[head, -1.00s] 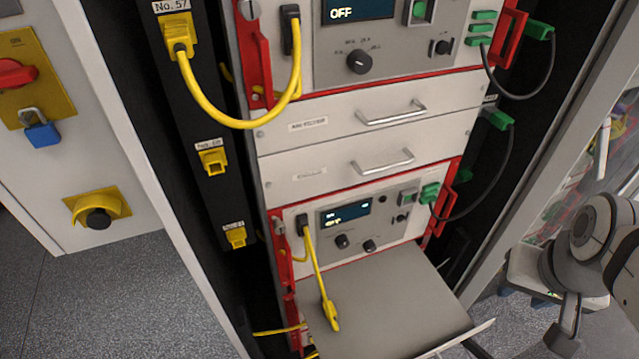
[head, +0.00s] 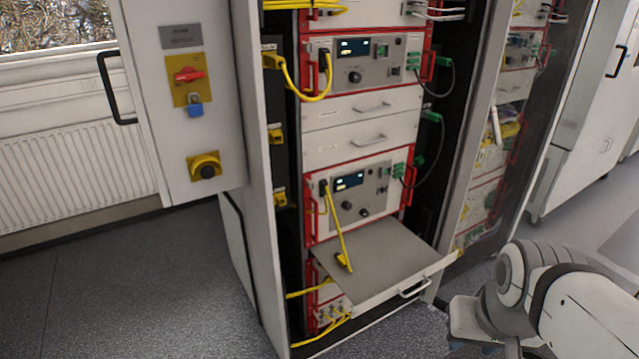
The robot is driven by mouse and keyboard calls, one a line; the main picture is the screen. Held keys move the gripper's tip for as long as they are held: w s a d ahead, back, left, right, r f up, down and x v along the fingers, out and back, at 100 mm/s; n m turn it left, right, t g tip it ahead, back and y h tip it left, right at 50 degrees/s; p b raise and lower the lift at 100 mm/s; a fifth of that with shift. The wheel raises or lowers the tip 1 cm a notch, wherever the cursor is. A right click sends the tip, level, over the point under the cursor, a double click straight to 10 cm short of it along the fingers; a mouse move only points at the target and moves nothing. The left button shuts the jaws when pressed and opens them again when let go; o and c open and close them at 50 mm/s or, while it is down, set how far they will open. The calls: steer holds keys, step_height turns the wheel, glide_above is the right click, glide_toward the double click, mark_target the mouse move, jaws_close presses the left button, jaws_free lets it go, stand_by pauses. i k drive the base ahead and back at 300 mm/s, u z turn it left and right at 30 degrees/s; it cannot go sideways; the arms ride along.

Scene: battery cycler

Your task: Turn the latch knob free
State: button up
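A black round knob on a yellow plate (head: 205,170) sits low on the open grey cabinet door at the left in the head view. It looks like the latch knob, though no label confirms this. Above it on the same door is a red rotary switch (head: 188,74) on a yellow plate, with a blue padlock (head: 195,106) hanging from it. My arm shows at the lower right, well away from the door. Its gripper fingers are not in view.
The rack has a pulled-out shelf (head: 375,262) with a yellow cable plug (head: 343,262) lying on it. Yellow cables run low at the rack's front. A black door handle (head: 113,88) sticks out at the left. The floor (head: 130,290) in front of the door is clear.

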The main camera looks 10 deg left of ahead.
mark_target(310, 185)
steer(key=u, duration=0.8)
steer(key=i, duration=1)
